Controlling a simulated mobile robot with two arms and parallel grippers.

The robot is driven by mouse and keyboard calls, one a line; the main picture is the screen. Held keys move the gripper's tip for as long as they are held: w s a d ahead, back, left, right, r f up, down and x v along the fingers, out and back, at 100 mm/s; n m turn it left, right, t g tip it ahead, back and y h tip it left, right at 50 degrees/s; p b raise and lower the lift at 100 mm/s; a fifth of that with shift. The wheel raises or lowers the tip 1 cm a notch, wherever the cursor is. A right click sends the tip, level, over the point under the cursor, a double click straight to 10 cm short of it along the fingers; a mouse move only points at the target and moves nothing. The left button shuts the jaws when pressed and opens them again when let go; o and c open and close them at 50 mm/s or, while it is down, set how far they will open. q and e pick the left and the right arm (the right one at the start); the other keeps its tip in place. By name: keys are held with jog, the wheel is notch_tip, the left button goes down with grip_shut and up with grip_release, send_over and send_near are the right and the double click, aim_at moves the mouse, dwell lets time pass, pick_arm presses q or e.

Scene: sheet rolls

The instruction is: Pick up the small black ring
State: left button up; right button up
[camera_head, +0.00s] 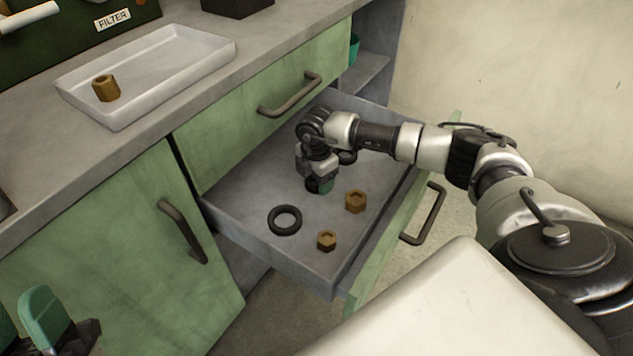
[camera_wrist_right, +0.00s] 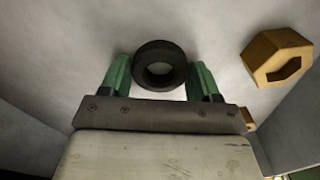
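My right gripper (camera_head: 320,186) points down into the open drawer, with its green fingers apart. In the right wrist view a thick small black ring (camera_wrist_right: 159,66) lies on the drawer floor between and slightly beyond the fingertips (camera_wrist_right: 160,75), with gaps on both sides. In the head view a dark piece beside the green finger (camera_head: 312,184) seems to be this ring, mostly hidden. A wider, thinner black ring (camera_head: 285,220) lies nearer the drawer's front left. Another dark ring-like piece (camera_head: 347,157) shows under my right wrist. My left gripper (camera_head: 22,318) is at the lower left, green fingers apart, empty.
Two brass hex nuts (camera_head: 356,201) (camera_head: 326,240) lie in the drawer (camera_head: 245,235) near the right gripper; one shows large in the wrist view (camera_wrist_right: 277,57). Drawer walls enclose the gripper. A white tray (camera_head: 165,60) with a brass nut (camera_head: 106,88) stands on the counter.

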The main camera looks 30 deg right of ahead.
jog(key=c, duration=0.4)
jog(key=shift+r, duration=0.15)
